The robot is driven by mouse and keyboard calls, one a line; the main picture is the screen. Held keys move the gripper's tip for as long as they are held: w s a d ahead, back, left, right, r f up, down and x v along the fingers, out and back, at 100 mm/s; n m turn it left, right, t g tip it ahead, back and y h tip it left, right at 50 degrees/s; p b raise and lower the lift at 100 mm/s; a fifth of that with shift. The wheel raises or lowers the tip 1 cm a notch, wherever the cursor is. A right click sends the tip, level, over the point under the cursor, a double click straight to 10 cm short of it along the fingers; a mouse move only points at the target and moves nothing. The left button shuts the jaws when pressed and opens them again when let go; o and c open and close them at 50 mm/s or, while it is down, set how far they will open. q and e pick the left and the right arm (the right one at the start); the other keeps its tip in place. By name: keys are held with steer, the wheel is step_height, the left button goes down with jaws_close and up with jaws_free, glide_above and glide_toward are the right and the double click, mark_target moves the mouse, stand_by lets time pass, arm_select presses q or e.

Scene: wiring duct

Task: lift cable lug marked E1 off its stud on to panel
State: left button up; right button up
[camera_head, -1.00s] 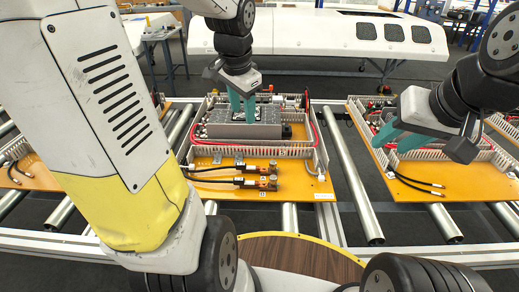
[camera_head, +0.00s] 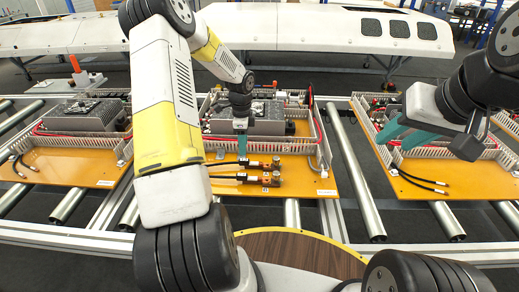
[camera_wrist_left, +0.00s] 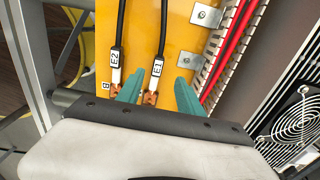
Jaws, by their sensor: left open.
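In the left wrist view, the cable marked E1 (camera_wrist_left: 157,68) has a white label and a copper lug (camera_wrist_left: 150,98) partly hidden by my gripper's body. My left gripper (camera_wrist_left: 158,93) is open, its two teal fingers on either side of the E1 lug end; contact cannot be told. The cable marked E2 (camera_wrist_left: 115,58) lies just left of it, outside the fingers. In the head view, my left gripper (camera_head: 242,145) points down over the orange panel (camera_head: 300,183), near the upper cable's end. My right gripper (camera_head: 398,137) is open and empty over the right panel.
A grey finned box (camera_head: 265,122) stands behind the cables, with a fan (camera_wrist_left: 295,125) visible in the wrist view. Slotted white duct walls and red wires (camera_wrist_left: 230,45) run beside the lugs. Metal brackets (camera_wrist_left: 206,15) sit on the panel. The panel's front is clear.

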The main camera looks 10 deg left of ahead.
mark_target(246, 159)
arm_select(q)
steer(key=f, duration=0.4)
steer(key=d+f, duration=0.1)
steer(key=f, duration=0.1)
steer(key=shift+s+f, duration=0.1)
steer(key=shift+f, duration=0.25)
jaws_close()
